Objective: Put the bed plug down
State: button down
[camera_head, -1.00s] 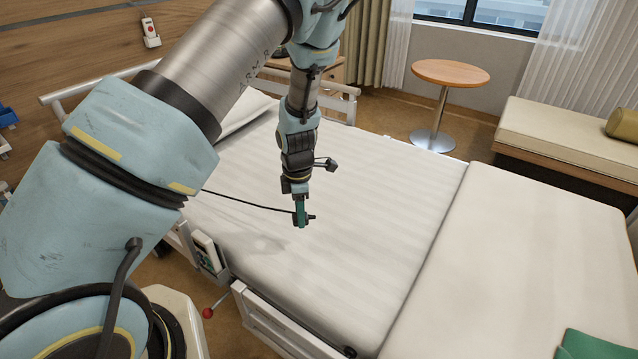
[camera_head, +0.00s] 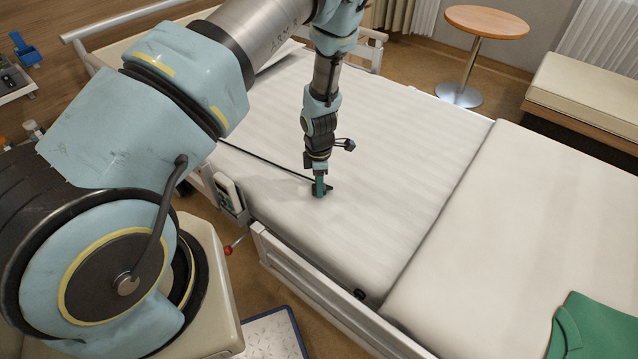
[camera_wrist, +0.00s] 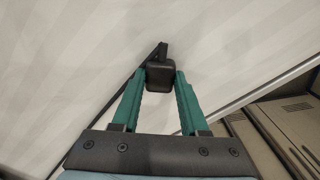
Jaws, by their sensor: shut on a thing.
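The bed plug is a small black block with a dark cord. In the wrist view the bed plug (camera_wrist: 160,76) sits between the green fingertips of my gripper (camera_wrist: 161,84), which are shut on it. In the head view my gripper (camera_head: 319,188) points down at the white mattress (camera_head: 400,170), with the plug (camera_head: 328,188) at its tips. The plug is at or just above the mattress; I cannot tell whether it touches. Its black cord (camera_head: 265,160) runs left across the mattress toward the bed's side.
A handset (camera_head: 228,193) hangs at the bed's near side, by a red-knobbed lever (camera_head: 228,250). A green cloth (camera_head: 595,325) lies at the lower right of the bed. A round table (camera_head: 487,22) and a padded bench (camera_head: 590,85) stand beyond. The mattress around my gripper is clear.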

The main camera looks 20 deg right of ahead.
jog(key=shift+c, duration=2.1)
grip_release()
jog(key=w+a+r+m+b, duration=0.1)
jog(key=a+r, duration=0.2)
jog(key=r, duration=0.6)
jog(key=w+a+r+m, duration=0.15)
jog(key=a+r, duration=0.25)
jog(key=r, duration=0.5)
jog(key=s+a+r+m, duration=0.3)
jog(key=a+r+m, duration=0.3)
jog(key=a, duration=0.5)
jog(key=s+a+r+m+t, duration=0.1)
jog(key=s+a+r+m, duration=0.2)
jog(key=a+r+m, duration=0.4)
jog(key=a+r, duration=0.2)
jog(key=a, duration=0.3)
jog(key=shift+s+r+t, duration=0.3)
jog(key=shift+a+m, duration=0.1)
jog(key=shift+m, duration=0.15)
